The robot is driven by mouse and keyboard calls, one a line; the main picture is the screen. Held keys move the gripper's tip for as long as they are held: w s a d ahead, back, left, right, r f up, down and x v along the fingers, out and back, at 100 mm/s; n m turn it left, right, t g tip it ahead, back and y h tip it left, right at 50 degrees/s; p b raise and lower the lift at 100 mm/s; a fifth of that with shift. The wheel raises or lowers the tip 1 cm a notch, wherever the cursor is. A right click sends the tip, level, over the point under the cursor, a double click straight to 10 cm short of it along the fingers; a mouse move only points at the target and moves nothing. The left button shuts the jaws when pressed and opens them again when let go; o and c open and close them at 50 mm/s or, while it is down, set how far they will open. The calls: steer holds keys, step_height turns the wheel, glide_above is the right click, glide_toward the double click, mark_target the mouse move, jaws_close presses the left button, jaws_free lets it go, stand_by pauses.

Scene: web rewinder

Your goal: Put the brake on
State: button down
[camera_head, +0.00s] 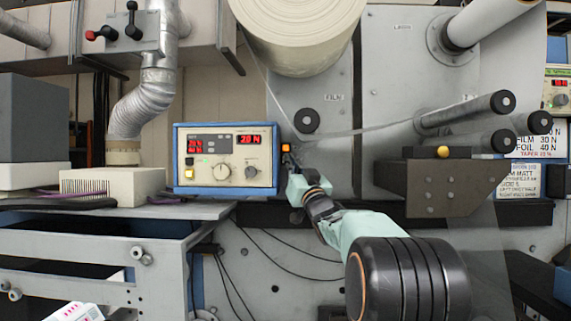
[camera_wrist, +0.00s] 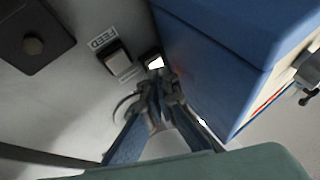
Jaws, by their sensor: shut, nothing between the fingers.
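My gripper (camera_head: 291,165) is shut and empty, just right of the blue control box; the wrist view shows its fingertips (camera_wrist: 160,82) together. Right at the fingertips is a small dark-framed switch (camera_wrist: 154,62) with a bright white face, partly hidden by them. I cannot tell whether they touch it. No brake label is readable. A small orange-lit switch (camera_head: 286,147) shows just above my gripper in the head view. A second rocker switch (camera_wrist: 118,62), labelled FEED, sits to the left in the wrist view.
The blue-framed control box (camera_head: 226,191) with red displays and knobs stands close beside my gripper. A large film roll (camera_head: 300,35) hangs above, with rollers (camera_head: 470,108) to the right. A dark bracket (camera_head: 395,190) juts out right of my arm.

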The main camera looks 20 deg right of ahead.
steer(key=s+b, duration=0.1)
steer(key=s+a+b, duration=0.1)
steer(key=s+b, duration=0.1)
steer(key=s+a+b, duration=0.1)
steer(key=s, duration=0.1)
steer(key=shift+s+a+b, duration=0.15)
steer(key=shift+s+b, duration=0.1)
steer(key=shift+b, duration=0.15)
stand_by(0.6)
